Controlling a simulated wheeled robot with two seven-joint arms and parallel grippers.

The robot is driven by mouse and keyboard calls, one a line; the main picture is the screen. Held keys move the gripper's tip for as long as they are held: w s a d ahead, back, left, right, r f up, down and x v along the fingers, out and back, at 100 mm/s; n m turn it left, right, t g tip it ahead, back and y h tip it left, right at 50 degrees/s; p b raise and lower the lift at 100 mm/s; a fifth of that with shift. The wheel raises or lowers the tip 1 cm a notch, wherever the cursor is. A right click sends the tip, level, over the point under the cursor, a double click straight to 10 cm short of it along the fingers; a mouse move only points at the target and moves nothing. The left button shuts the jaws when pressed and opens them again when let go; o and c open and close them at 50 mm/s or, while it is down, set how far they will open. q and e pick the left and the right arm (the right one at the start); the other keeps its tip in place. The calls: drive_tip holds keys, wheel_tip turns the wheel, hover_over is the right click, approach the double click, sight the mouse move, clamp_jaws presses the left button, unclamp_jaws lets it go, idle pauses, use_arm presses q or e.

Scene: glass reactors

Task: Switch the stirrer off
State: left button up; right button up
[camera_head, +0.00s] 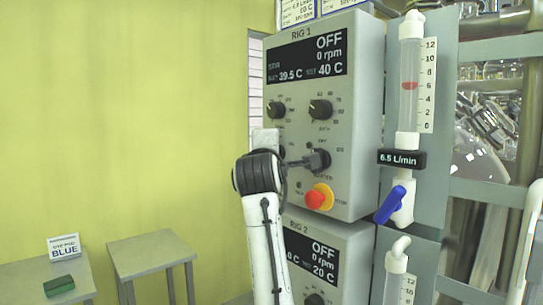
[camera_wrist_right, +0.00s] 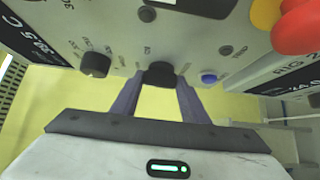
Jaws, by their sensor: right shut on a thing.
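The RIG 1 control box (camera_head: 365,110) faces me, its display (camera_head: 307,57) reading OFF, 0 rpm, 39.5 C and 40 C. My right gripper (camera_wrist_right: 158,92) is at the panel with its two fingers on either side of a small black knob (camera_wrist_right: 160,72), shut on it. In the head view my wrist hides most of that knob and the fingers. Other black knobs (camera_head: 275,110) and (camera_head: 320,109) sit above, and a dark knob (camera_head: 319,160) sits at the right. A red button (camera_head: 315,199) on a yellow base is below. My left gripper is not in view.
A RIG 2 box (camera_head: 325,255) is below, its display showing OFF and 0 rpm. A flowmeter (camera_head: 409,85) with a blue valve handle (camera_head: 389,205) stands at the right. A stool (camera_head: 150,252) and a table with a green block (camera_head: 59,285) are at left.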

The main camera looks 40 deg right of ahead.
drive_tip(key=o, duration=1.1)
drive_tip(key=shift+c, duration=0.2)
drive_tip(key=b+v, duration=0.2)
drive_tip(key=v, duration=0.8)
drive_tip(key=shift+a, duration=0.1)
